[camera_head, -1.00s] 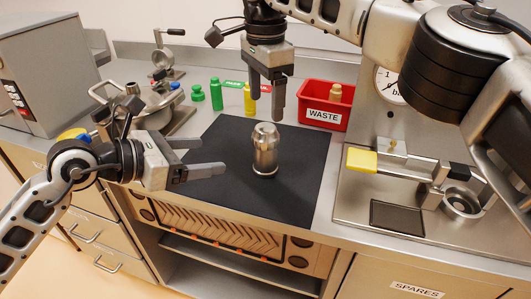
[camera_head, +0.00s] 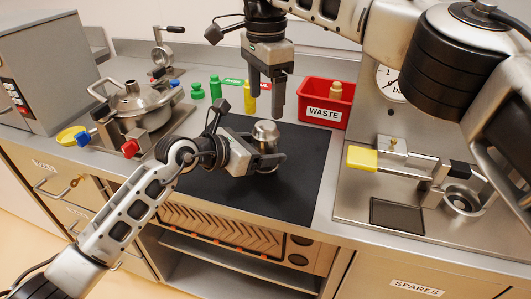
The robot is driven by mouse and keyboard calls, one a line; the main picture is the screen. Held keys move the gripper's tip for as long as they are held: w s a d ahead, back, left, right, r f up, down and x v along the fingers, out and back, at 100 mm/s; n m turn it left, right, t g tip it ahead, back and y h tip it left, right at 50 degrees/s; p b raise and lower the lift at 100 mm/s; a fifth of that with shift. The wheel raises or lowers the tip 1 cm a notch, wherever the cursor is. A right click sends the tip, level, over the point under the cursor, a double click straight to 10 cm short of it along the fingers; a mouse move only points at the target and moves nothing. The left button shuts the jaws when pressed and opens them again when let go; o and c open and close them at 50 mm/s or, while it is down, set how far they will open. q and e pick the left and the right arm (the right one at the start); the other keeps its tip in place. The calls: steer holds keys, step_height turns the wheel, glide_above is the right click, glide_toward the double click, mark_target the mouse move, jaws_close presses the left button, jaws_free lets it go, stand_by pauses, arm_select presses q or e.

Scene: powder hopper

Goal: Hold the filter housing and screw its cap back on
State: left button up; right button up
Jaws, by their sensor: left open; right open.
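The silver filter housing (camera_head: 266,147) stands upright on the black mat (camera_head: 305,170). A rounded metal top that looks like its cap (camera_head: 265,129) sits on it; I cannot tell whether it is screwed down. My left gripper (camera_head: 270,159) reaches in from the left at the housing's middle height. It is open, with a finger across the near side; the far finger is hidden, and contact cannot be told. My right gripper (camera_head: 266,104) is open and empty, fingers pointing down, a little above the cap. The housing's lower part is partly hidden by my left gripper.
A red WASTE bin (camera_head: 325,104) holding a tan bottle stands behind right. Green (camera_head: 215,91) and yellow (camera_head: 250,98) bottles stand at the back. A metal pot (camera_head: 140,105) is at left. A steel fixture with a yellow handle (camera_head: 362,158) is at right. The mat's front right is clear.

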mark_target(266, 124)
arm_select(q)
steer(key=shift+w+d+f, duration=0.15)
steer(key=shift+w+d, duration=0.1)
jaws_close()
stand_by(0.6)
arm_select(e)
steer(key=shift+f, duration=4)
